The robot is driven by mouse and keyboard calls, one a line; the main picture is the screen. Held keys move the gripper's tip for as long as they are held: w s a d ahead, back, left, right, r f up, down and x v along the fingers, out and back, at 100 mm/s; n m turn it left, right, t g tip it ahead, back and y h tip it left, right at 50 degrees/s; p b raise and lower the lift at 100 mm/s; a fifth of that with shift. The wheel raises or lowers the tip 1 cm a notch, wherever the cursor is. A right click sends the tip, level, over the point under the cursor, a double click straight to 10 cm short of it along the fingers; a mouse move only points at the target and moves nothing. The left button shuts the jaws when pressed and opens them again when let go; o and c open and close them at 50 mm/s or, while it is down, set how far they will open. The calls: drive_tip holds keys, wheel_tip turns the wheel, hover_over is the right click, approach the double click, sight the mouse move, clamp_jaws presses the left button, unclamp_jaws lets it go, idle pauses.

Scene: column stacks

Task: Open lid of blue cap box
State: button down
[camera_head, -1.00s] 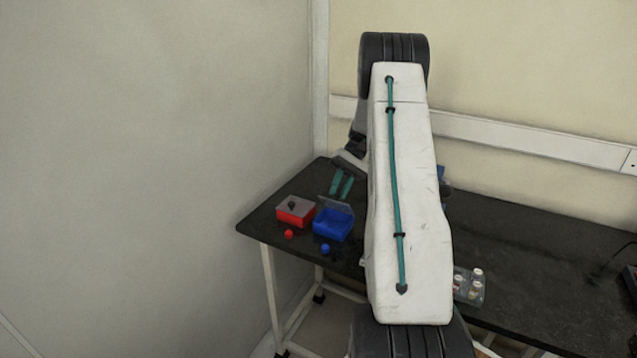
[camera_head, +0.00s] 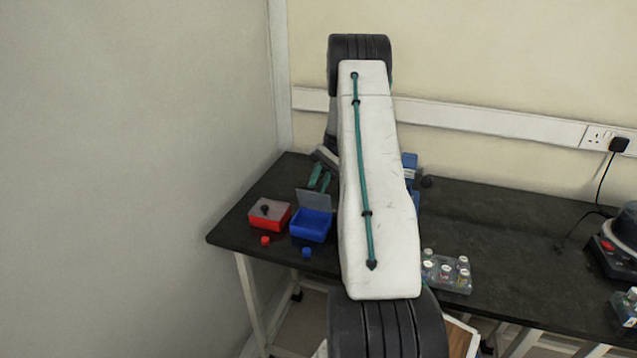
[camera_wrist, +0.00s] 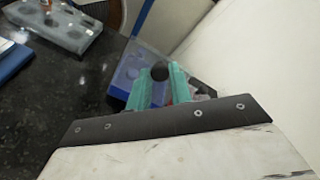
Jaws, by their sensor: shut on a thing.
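The blue cap box (camera_head: 310,226) stands near the left end of the dark table. Its clear grey lid (camera_head: 314,200) is raised and stands steeply at the box's back edge. My gripper (camera_head: 319,181) is just behind the lid. In the wrist view my gripper's teal fingers (camera_wrist: 160,84) are shut around the lid's dark round knob (camera_wrist: 160,72). The blue box shows there beyond the fingers (camera_wrist: 129,72). A blue cap (camera_head: 307,252) lies on the table in front of the box.
A red box (camera_head: 268,221) with its lid down stands left of the blue box, a red cap (camera_head: 265,241) before it. A clear rack (camera_head: 447,280) of white-capped vials is to the right. Walls close in the table's left and back.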

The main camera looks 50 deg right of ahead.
drive_tip(key=c, duration=1.3)
unclamp_jaws()
drive_tip(key=shift+o, duration=0.2)
drive_tip(key=s+a+r, duration=0.2)
drive_tip(key=s+a, duration=0.2)
drive_tip(key=s, duration=0.2)
drive_tip(key=s+a+r, duration=0.3)
drive_tip(key=s+a, duration=0.1)
drive_tip(key=s, duration=0.3)
drive_tip(key=shift+s+a, duration=0.2)
drive_tip(key=shift+a, duration=0.15)
